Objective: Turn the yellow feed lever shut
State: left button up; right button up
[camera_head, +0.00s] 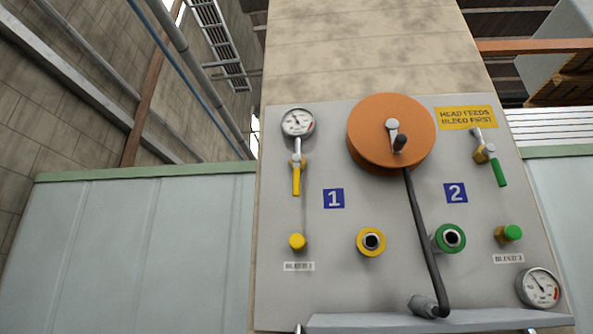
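The yellow feed lever (296,180) is on the upper left of the grey panel (330,275), below a round gauge (298,122). It hangs from a brass valve body (297,160) and points straight down, in line with the thin pipe running down there. Neither of my grippers can be made out, and nothing touches the lever.
An orange drum (365,135) with a black hose (420,235) hangs right of the lever. A green lever (499,172) is at the right. A yellow button (297,241) and yellow-ringed port (371,230) sit lower. A ledge (350,322) juts out along the bottom.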

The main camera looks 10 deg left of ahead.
aim_at(296, 158)
jog(key=u, duration=2.35)
jog(key=k, duration=1.3)
jog(key=z, duration=2.3)
